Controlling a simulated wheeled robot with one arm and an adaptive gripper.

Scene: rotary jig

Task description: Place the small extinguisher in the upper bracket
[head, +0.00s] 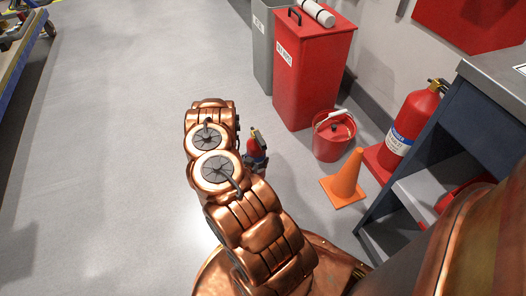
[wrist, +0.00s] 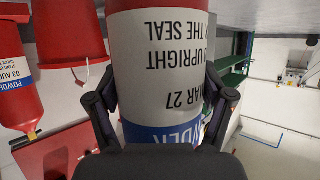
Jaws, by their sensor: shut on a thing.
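In the wrist view the small extinguisher (wrist: 165,50) fills the middle, with a white label and a blue band. Its print appears upside down in that view. My gripper (wrist: 160,100) is shut on its body, with one dark finger on each side. In the head view my gripper (head: 258,167) is partly hidden by my arm. I cannot make out the upper bracket in either view.
A tall red bin (head: 312,75) stands at the back, a red bucket (head: 333,140) and an orange cone (head: 346,180) before it. A larger extinguisher (head: 412,125) stands beside a grey-topped shelf unit (head: 495,75). A red panel (head: 470,22) is on the wall. The left floor is clear.

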